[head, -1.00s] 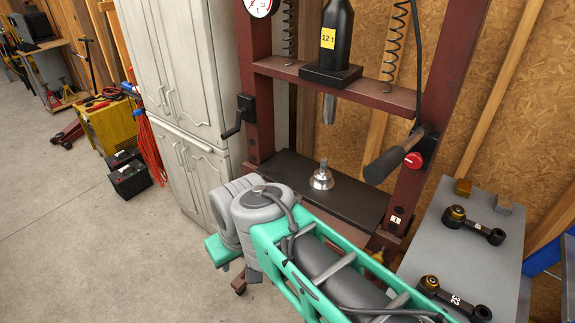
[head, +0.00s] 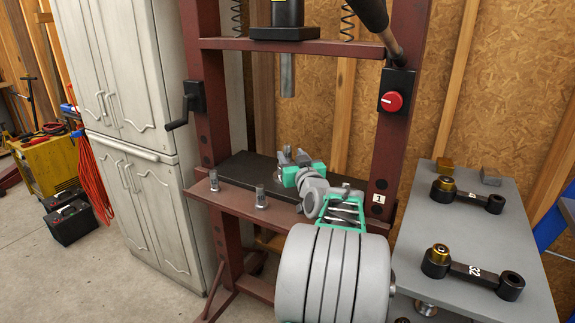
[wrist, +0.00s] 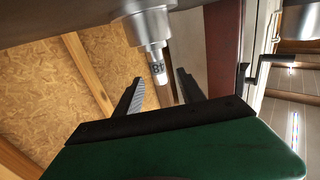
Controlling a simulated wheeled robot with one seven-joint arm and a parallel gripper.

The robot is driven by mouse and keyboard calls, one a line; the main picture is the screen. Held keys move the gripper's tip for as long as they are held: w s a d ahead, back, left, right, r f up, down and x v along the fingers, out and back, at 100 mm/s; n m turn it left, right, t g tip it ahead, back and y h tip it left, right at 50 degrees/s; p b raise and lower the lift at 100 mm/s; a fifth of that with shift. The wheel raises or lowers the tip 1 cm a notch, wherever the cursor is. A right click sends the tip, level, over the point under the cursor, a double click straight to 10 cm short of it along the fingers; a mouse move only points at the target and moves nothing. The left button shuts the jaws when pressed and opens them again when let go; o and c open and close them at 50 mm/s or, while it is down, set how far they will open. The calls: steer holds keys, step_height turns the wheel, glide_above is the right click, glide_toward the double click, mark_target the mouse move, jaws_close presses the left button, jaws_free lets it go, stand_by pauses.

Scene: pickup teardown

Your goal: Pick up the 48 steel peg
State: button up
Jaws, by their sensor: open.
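The 48 steel peg (wrist: 158,66) shows in the wrist view as a bright steel pin with a dark 48 mark, on a wider round steel base (wrist: 146,26). That view is upside down. My gripper (wrist: 160,75) is open, and the narrow end of the peg appears between its fingertips; I see no finger touching it. In the head view my gripper (head: 294,155) is over the black press bed (head: 243,172), and I cannot make out the peg there, around or behind the fingers.
Two short steel pins (head: 261,197) stand on the press's front beam. The press ram (head: 287,75) hangs above my gripper. The red-brown press posts (head: 207,135) flank the bed. A grey table (head: 472,235) at right carries two dark link arms (head: 478,272).

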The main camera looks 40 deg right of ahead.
mark_target(289, 151)
steer(key=x, duration=0.5)
steer(key=shift+s+d, duration=0.1)
jaws_close()
stand_by(0.8)
stand_by(0.4)
